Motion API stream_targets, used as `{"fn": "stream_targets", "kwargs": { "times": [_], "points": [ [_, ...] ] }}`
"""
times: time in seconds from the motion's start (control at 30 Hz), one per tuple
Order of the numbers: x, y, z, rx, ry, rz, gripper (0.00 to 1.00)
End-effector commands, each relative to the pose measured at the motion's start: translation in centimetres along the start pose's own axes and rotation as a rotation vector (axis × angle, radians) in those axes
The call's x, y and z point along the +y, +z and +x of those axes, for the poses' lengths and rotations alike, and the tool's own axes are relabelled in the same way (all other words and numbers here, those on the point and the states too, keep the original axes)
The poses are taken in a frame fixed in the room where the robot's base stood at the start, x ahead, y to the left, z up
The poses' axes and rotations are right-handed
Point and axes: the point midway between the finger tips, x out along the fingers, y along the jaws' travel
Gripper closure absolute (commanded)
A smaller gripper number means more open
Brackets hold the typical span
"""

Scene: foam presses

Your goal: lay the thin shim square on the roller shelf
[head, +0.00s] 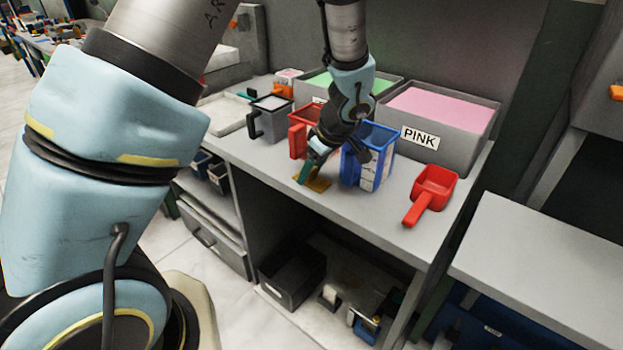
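A thin, flat amber piece (319,183), perhaps the shim square, lies on the grey bench near its front edge. My gripper (307,172) points down at the bench just left of this piece, with a teal fingertip at or just above its left side. My gripper and wrist partly hide the piece. I cannot tell whether the fingers touch it or are open or shut. I cannot make out a roller shelf for certain in this view.
A blue container (375,155) stands close right of my gripper, and a red jug (298,140) close left. A grey jug (268,118), a red scoop (432,192) and a bin labelled PINK (455,140) share the bench. A bare grey surface (545,255) is at right.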

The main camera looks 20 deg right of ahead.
Motion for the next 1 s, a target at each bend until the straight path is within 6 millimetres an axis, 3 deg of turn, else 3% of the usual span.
{"fn": "stream_targets", "kwargs": {
  "times": [0.07, 0.5, 0.83, 1.0],
  "points": [
    [0.0, 0.0, 0.0, 0.0, 0.0, 0.0, 0.53],
    [0.0, 0.0, 0.0, 0.0, 0.0, 0.0, 1.0],
    [0.0, -0.1, -0.2, 0.0, 0.001, -0.001, 1.0],
    [0.1, -0.6, -1.4, 0.001, 0.004, -0.002, 1.0]
  ]
}}
